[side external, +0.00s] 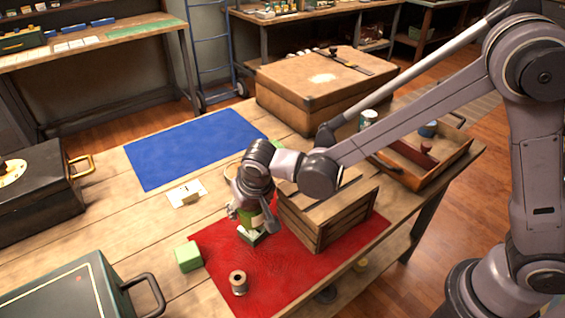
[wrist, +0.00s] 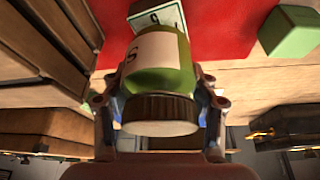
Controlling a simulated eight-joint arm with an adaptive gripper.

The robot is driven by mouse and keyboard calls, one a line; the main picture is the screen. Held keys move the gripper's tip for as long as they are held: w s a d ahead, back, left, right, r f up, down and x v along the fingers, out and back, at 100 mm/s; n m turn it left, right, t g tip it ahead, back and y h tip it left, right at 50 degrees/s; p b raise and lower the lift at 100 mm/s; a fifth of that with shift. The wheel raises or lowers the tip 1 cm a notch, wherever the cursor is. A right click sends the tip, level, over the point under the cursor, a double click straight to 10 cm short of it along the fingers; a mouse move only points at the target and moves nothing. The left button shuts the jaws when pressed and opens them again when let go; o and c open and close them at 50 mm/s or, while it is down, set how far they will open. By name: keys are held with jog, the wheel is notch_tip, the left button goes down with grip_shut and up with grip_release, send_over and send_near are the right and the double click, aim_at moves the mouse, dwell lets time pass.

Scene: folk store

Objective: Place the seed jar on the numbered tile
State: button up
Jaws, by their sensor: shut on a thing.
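My gripper (side external: 256,218) is shut on the seed jar (side external: 246,213), with its fingers on either side. In the wrist view, my gripper (wrist: 160,108) holds the jar (wrist: 172,80), which has green contents, a dark ribbed lid and a pale label bearing an "S". A numbered tile (side external: 254,238), white-topped with green edges, is on the red mat just below the jar. It also shows beyond the jar in the wrist view (wrist: 165,16), with a digit like 6 or 9. The jar partly hides the tile, and I cannot tell whether they touch.
A slatted wooden crate (side external: 318,212) stands close right of my gripper. A white card (side external: 187,194) with a small block lies behind-left. The blue mat (side external: 195,150) is clear.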

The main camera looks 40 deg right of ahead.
jog(key=shift+f, duration=1)
jog(key=shift+f, duration=0.15)
jog(key=o, duration=1.4)
jog(key=shift+c, duration=0.2)
